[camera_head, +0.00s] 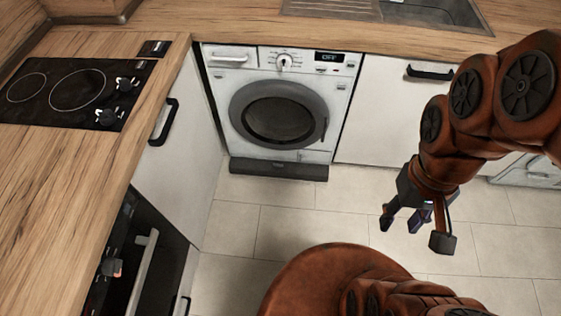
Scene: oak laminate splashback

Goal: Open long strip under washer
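The washer (277,111) is a white front-loader with a dark round door, set under the counter at the upper middle. The long strip (279,169) is a dark grey bar along the washer's foot, just above the floor tiles. Its small marks are too small to read. I cannot tell from this view whether it stands out from the washer. My gripper (415,228) hangs over the floor to the right of and nearer than the strip. Its dark fingers are spread apart, with nothing between them, and it touches nothing.
White cabinets with black handles flank the washer on the left (170,150) and right (390,110). An oven (140,250) with a light bar handle sits at lower left, below a hob (75,92). The tiled floor (250,225) in front of the strip is clear.

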